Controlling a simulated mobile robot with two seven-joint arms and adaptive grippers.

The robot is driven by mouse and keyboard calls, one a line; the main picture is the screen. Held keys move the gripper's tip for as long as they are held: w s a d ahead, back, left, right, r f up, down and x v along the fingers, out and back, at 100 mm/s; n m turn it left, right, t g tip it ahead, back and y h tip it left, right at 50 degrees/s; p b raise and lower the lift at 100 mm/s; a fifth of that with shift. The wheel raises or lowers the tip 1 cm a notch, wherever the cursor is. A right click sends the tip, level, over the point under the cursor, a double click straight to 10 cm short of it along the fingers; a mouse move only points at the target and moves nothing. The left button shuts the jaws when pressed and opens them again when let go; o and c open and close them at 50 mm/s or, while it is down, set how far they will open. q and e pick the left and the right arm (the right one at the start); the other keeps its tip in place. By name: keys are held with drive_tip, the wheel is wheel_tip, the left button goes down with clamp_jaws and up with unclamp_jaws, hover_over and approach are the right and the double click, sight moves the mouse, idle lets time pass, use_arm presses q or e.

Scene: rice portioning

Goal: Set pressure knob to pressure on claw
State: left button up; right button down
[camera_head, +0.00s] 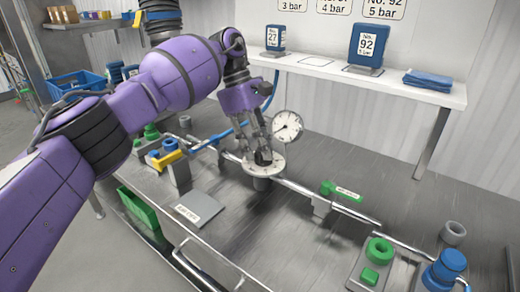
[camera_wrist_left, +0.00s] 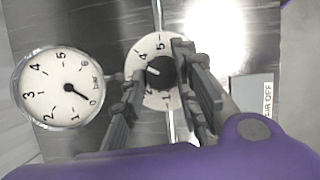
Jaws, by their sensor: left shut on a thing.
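The pressure knob (camera_wrist_left: 163,72) is dark with a white pointer, set in a white round dial numbered up to 5. The pointer faces left, roughly where 3 would be, between 2 and 4. My left gripper (camera_head: 262,157) reaches down over the dial (camera_head: 265,168), its fingers shut on the knob and hiding part of it. The pressure gauge (camera_wrist_left: 62,88) beside it has its needle close to 0; it also shows in the head view (camera_head: 287,127). A blue block (camera_head: 367,46) on the shelf is labelled No. 92. My right gripper is not in view.
A white shelf (camera_head: 415,91) runs behind the bench, with another blue block (camera_head: 275,38) and a blue cloth (camera_head: 428,80). Pipes cross the steel bench. A green-handled valve (camera_head: 328,188), green button box (camera_head: 378,250) and blue knob (camera_head: 447,268) stand right.

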use_arm(q)
drive_tip(key=shift+w+d+r+m+g+b, duration=0.1)
drive_tip(key=shift+w+d+m+g+b, duration=0.15)
drive_tip(key=shift+m+b, duration=0.35)
drive_tip(key=shift+s+m+y+b, duration=0.1)
drive_tip(key=shift+m+y+b, duration=0.25)
drive_tip(key=shift+m, duration=0.55)
drive_tip(key=shift+d+g, duration=0.1)
drive_tip(key=shift+g, duration=0.25)
drive_tip(key=o, duration=0.8)
drive_tip(key=shift+o, duration=1.2)
drive_tip(key=shift+d, duration=0.1)
